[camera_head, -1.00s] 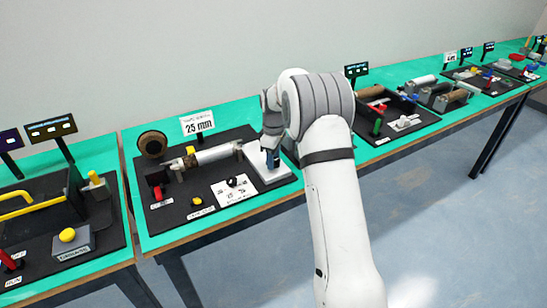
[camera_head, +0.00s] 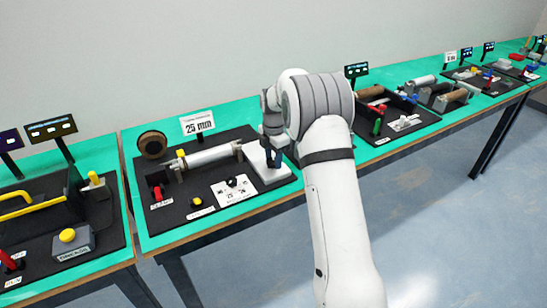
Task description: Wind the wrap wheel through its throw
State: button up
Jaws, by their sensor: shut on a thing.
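My gripper (camera_head: 273,157) points down over a white block (camera_head: 270,174) at the right end of the black station board. Its dark fingers are shut, and what they hold is mostly hidden by the fingers and my arm. From its place I take it to be the wrap wheel, but its shape does not show clearly. A grey roller (camera_head: 212,156) lies to the left of the block. A small yellow piece (camera_head: 181,153) stands at the roller's left end. A brown ring (camera_head: 153,144) stands at the back left of the board.
A "25 mm" sign (camera_head: 198,124) stands behind the roller. A red lever (camera_head: 157,193), a yellow button (camera_head: 196,201) and a white card (camera_head: 234,190) with a dark knob are in front. Neighbouring stations stand left and right; my arm hides part of the right side.

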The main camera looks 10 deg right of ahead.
aim_at(273, 160)
jog(key=n, duration=0.6)
jog(key=shift+w+r, duration=0.1)
dwell(0.6)
jog(key=o, duration=1)
notch_tip(273, 160, up, 8)
jog(key=shift+f, duration=0.15)
